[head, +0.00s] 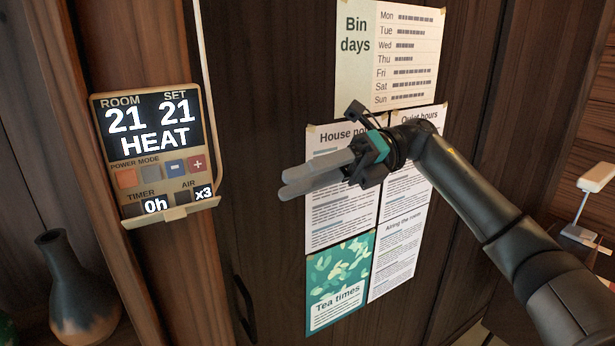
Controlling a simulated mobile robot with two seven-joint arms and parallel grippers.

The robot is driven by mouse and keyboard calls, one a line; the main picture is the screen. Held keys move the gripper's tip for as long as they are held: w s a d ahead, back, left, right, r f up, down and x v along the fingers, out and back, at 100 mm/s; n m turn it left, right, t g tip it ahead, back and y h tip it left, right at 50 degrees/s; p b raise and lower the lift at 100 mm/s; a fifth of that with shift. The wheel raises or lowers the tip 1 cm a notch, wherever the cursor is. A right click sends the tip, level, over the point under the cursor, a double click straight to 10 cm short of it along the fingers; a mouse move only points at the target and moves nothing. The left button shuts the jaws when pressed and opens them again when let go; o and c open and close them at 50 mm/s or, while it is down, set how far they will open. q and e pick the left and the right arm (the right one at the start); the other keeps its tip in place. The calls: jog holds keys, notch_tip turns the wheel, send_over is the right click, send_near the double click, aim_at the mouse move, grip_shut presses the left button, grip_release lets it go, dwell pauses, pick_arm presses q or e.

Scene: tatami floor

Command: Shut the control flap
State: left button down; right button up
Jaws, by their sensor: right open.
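A beige wall control unit (96,131) is mounted on a wooden post at the left. Its lit screen (150,122) reads ROOM 21, SET 21, HEAT. The control flap (174,213) is open: it sticks out as a thin ledge with a small tab along the unit's lower edge. The buttons above it are uncovered, with 0h and x3 readouts below them. My right gripper (284,183) is open and empty, its grey fingers pointing left toward the unit. It is to the right of the flap and apart from it. My left gripper is out of view.
Paper notices (390,50) are on the dark wooden panel behind my right arm. A dark vase (76,290) stands at lower left. A black handle (244,306) is on the panel below the gripper. A white lamp (596,178) is at far right. No object shows between gripper and unit.

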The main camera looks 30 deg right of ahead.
jog(key=shift+w+d+f+m+g+y+p, duration=0.25)
jog(key=shift+m+p, duration=0.2)
jog(key=shift+m, duration=1.6)
jog(key=shift+w+d+f+m+g+y+p, duration=0.25)
jog(key=shift+m+p, duration=0.25)
jog(key=shift+m, duration=1.6)
jog(key=shift+w+d+f+m+g+y+p, duration=0.1)
jog(key=shift+w+d+f+m+y+p, duration=0.25)
jog(key=shift+m, duration=1.7)
jog(key=shift+s, duration=0.15)
